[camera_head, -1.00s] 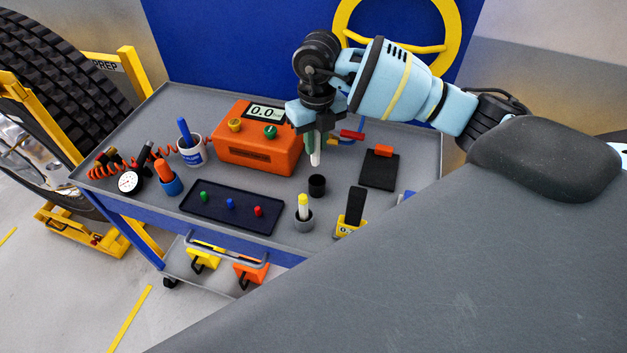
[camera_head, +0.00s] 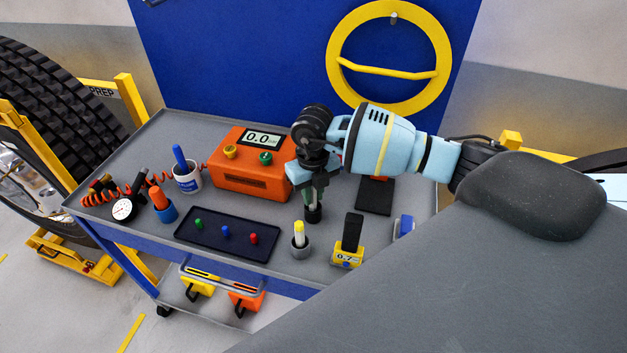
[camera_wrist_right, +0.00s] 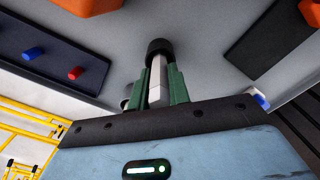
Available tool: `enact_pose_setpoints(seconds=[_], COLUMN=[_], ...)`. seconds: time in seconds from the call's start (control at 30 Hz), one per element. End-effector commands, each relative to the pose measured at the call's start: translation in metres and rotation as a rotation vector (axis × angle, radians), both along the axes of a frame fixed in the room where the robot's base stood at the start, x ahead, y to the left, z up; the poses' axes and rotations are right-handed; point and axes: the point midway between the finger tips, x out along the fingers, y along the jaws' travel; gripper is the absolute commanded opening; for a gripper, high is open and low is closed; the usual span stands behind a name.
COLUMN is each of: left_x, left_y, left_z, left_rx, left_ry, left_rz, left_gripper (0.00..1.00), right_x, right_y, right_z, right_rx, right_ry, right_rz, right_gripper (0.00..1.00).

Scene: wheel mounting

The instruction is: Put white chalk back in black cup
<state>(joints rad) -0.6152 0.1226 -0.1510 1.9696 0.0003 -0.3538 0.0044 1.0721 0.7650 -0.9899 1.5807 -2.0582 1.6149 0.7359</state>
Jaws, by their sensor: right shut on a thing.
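The black cup (camera_head: 313,214) stands on the grey cart top, in front of the orange box's right end. My right gripper (camera_head: 312,197) is directly above it, pointing down. In the right wrist view, my right gripper (camera_wrist_right: 159,84) has its green fingers shut on the white chalk (camera_wrist_right: 157,78). The chalk's far end meets the mouth of the black cup (camera_wrist_right: 159,46) and seems to be inside it; how deep I cannot tell. In the head view the fingers largely hide the chalk. My left gripper is not in view.
A grey cup with a yellow chalk (camera_head: 300,240) stands close in front of the black cup.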

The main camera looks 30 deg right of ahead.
Motion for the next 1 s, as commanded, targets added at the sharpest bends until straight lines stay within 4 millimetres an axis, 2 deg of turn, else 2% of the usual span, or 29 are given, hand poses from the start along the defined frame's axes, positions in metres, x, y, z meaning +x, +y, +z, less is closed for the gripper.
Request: enact_pose_setpoints(seconds=[0.13, 0.43, 0.47, 0.6, 0.87, 1.0], left_x=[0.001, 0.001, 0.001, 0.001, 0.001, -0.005], left_y=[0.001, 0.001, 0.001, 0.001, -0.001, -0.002], left_z=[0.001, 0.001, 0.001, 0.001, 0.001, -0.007], left_rx=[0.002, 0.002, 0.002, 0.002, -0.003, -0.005], left_ry=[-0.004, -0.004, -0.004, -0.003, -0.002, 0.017], left_rz=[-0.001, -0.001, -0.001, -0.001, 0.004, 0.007], left_gripper=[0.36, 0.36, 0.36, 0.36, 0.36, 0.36], right_x=[0.000, 0.000, 0.000, 0.000, 0.000, -0.001], right_y=[0.000, -0.001, -0.001, 0.000, 0.000, 0.000], right_z=[-0.013, -0.016, -0.016, -0.016, -0.016, -0.024], right_rx=[-0.002, -0.002, -0.002, -0.001, -0.001, -0.002], right_ry=[-0.001, -0.001, -0.001, -0.001, -0.001, 0.004], right_rz=[0.000, 0.001, 0.001, 0.001, 0.001, 0.001], right_gripper=[0.00, 0.00, 0.21, 0.39, 0.40, 0.40])
